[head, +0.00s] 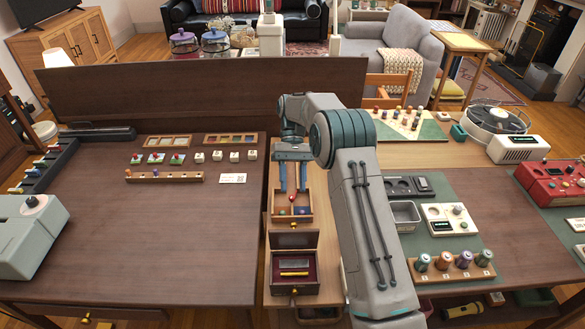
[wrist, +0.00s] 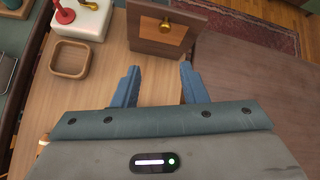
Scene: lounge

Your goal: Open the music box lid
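The music box (head: 295,289) is a dark wooden box near the front edge of the table. Its lid (head: 294,240) stands raised at the back, and a red-lined inside with a gold-coloured bar shows. In the wrist view an upright wooden panel (wrist: 150,42) with a gold fitting (wrist: 168,26) stands beyond my fingers; it looks like the back of this lid. My gripper (head: 292,190) is open and empty, behind the box and apart from it. Its two blue fingers also show spread in the wrist view (wrist: 158,85), with bare wood between them.
A small compartment tray (head: 306,208) with coloured balls lies behind the box. A square tray (head: 405,228) and a cream device (head: 436,227) stand to the right on a green mat. The dark table (head: 190,230) to the left is mostly clear in front.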

